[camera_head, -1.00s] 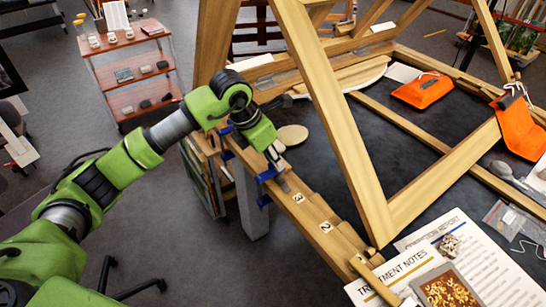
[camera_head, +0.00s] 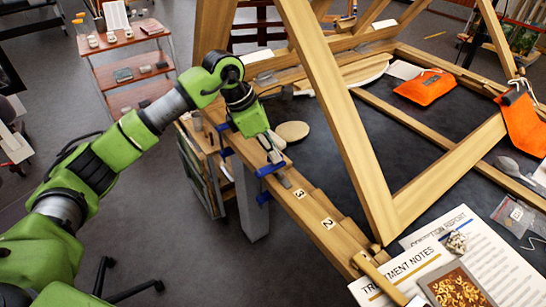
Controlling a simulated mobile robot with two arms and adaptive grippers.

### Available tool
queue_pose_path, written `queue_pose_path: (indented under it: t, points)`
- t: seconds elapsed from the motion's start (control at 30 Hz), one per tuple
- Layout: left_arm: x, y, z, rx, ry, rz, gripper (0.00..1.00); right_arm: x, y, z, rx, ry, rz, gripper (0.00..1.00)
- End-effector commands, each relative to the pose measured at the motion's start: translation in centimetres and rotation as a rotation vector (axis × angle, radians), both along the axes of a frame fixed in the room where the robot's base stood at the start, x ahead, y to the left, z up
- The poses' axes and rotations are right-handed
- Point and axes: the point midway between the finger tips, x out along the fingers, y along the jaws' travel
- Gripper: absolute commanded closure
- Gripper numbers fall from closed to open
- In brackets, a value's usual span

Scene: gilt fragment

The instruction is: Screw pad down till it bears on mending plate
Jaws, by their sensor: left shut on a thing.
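A blue clamp (camera_head: 268,169) sits on the wooden rail (camera_head: 306,208), with its lower part (camera_head: 263,198) showing below the rail's outer edge. A small grey strip, which looks like the mending plate (camera_head: 285,181), lies on the rail just beside the clamp, towards the label "3". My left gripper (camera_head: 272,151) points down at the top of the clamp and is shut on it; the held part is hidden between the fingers. The pad is too small and hidden to make out, so I cannot tell whether it touches the plate. My right gripper is not in view.
A second blue clamp (camera_head: 223,127) stands further up the rail. A slanted wooden beam (camera_head: 340,110) rises right of my left gripper. A round tan disc (camera_head: 292,131) lies close by on the dark surface. Papers (camera_head: 450,262) cover the near right; an orange pouch (camera_head: 424,87) lies beyond.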

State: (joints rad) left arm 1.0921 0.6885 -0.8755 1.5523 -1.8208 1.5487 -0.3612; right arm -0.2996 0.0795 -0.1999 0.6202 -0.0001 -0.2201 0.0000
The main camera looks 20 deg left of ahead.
Motion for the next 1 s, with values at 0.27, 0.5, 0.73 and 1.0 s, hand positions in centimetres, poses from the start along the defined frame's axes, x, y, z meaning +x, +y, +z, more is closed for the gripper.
queue_pose_path:
  t: [0.27,0.5,0.73,1.0]
  points:
    - [0.3,0.0,0.0,-0.003,-0.004,-0.259,1.0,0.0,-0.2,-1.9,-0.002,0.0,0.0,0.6]
    - [0.5,0.0,0.0,-0.002,-0.004,-0.487,1.0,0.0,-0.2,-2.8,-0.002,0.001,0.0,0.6]
    - [0.6,0.0,0.1,-0.001,-0.003,-0.706,1.0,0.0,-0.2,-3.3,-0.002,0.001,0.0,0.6]
    - [0.7,-0.1,0.2,-0.001,-0.002,-0.961,1.0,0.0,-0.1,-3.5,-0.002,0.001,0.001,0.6]
